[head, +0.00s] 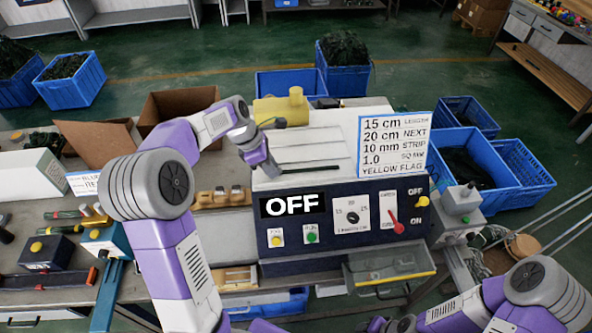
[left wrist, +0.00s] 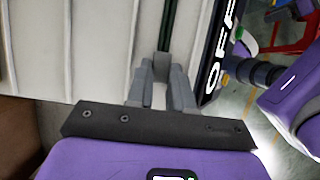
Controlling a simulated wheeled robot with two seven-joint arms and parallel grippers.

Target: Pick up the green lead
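The green lead (left wrist: 168,28) is a thin dark strand along the pale top of the control machine in the left wrist view. Its near end runs down to my left gripper (left wrist: 162,72), whose two grey fingers stand on either side of a small grey piece at the lead's line. Whether the fingers press on it cannot be told. In the head view my left gripper (head: 268,168) is low over the left part of the machine's top (head: 320,150), and the lead is not clear there. My right arm (head: 545,285) is at the lower right; its gripper is not clearly seen.
The machine's front panel (head: 345,217) has an OFF display, a dial and a red switch. A white instruction board (head: 395,145) stands on its top at the right. A yellow part (head: 283,108) is behind. Blue crates (head: 455,160) stand at the right; a cardboard box (head: 180,103) is at the left.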

